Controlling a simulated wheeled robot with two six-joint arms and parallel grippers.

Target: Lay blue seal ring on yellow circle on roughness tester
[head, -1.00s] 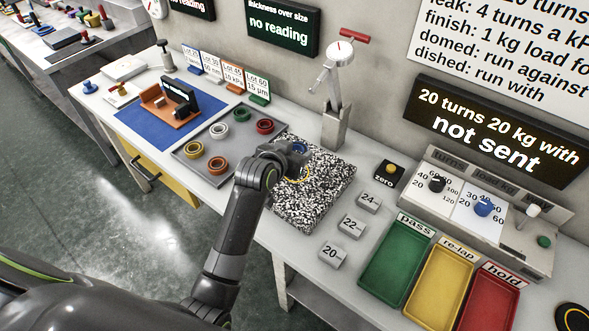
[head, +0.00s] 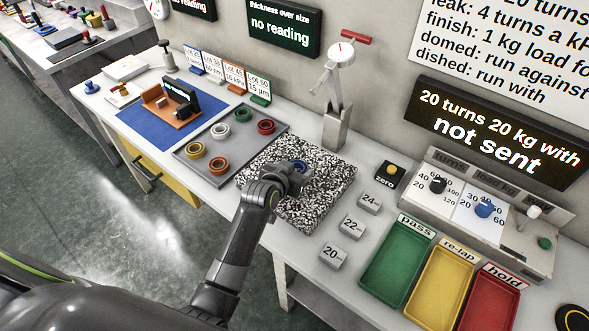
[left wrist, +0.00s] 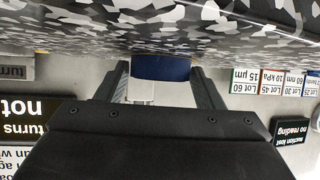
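The blue seal ring (head: 301,166) is at my left gripper (head: 298,171), over the black-and-white speckled plate (head: 318,205). In the left wrist view the blue ring (left wrist: 160,68) sits between the two fingers of my left gripper (left wrist: 162,88), close against the plate's surface (left wrist: 240,38). I cannot tell whether ring and plate touch. The fingers look shut on it. A gauge stand with a round dial (head: 338,110) rises behind the plate; I cannot tell which device is the roughness tester. My right gripper is not in view.
Left of the plate is a grey tray (head: 216,146) with several coloured rings. Beyond it, an orange and black device (head: 172,106) stands on a blue mat (head: 140,128). Grey weight blocks (head: 350,226) and green, yellow and red trays (head: 397,258) lie to the right.

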